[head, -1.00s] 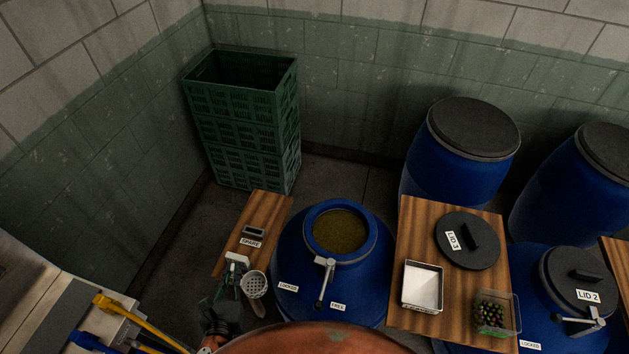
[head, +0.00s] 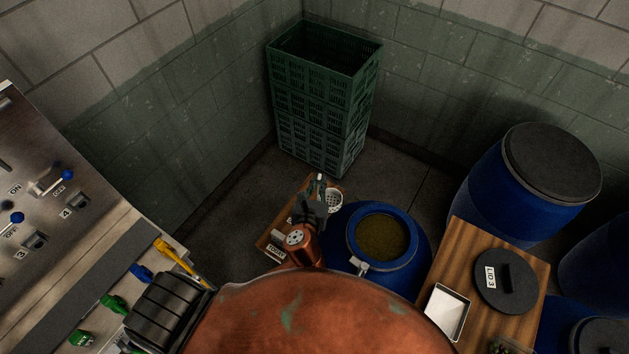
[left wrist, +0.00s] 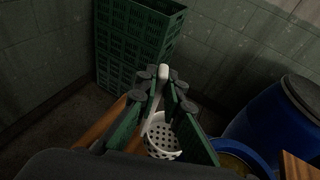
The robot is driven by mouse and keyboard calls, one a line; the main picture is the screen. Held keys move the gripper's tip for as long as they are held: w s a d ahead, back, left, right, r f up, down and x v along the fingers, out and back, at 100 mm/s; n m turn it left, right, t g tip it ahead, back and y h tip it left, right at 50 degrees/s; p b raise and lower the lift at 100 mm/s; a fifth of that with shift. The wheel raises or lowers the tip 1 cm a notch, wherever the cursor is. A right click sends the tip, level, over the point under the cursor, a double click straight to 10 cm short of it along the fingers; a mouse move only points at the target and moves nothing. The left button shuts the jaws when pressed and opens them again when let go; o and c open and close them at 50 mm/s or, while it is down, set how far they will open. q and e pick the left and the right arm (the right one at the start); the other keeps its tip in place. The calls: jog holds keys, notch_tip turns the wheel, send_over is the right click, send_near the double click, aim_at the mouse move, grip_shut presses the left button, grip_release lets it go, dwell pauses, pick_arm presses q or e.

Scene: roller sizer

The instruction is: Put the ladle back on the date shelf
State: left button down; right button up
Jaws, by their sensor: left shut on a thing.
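The ladle is white with a perforated bowl (head: 333,201); it also shows in the left wrist view (left wrist: 162,146). My left gripper (head: 318,188) is shut on its handle, which stands up between the fingers in the left wrist view. The wooden shelf (head: 268,240) with small white labels lies left of the open blue barrel (head: 352,228). My gripper and the ladle are over the shelf's far right part, hiding much of it. I cannot tell whether the ladle touches the shelf. My right gripper is not in view.
Green stacked crates (head: 322,100) stand behind the shelf. A second wooden board (head: 462,262) with a black lid (head: 505,281) and a white tray (head: 447,311) is at the right. A control panel (head: 60,215) with levers is at the left. Grey floor shows left of the shelf.

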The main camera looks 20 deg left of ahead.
pick_arm(q)
jog(key=w+a+f+b, duration=0.1)
jog(key=w+a+f, duration=0.7)
jog(key=f, duration=0.4)
jog(key=shift+b+x, duration=0.3)
jog(key=shift+x, duration=0.5)
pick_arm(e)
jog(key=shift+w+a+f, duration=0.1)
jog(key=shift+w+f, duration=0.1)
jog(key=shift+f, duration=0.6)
pick_arm(q)
jog(key=shift+f, duration=0.1)
jog(key=c, duration=2)
grip_release()
jog(key=shift+d, duration=0.1)
jog(key=shift+c, duration=0.2)
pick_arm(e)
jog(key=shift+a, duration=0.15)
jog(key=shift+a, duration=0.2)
pick_arm(q)
jog(key=v, duration=1.2)
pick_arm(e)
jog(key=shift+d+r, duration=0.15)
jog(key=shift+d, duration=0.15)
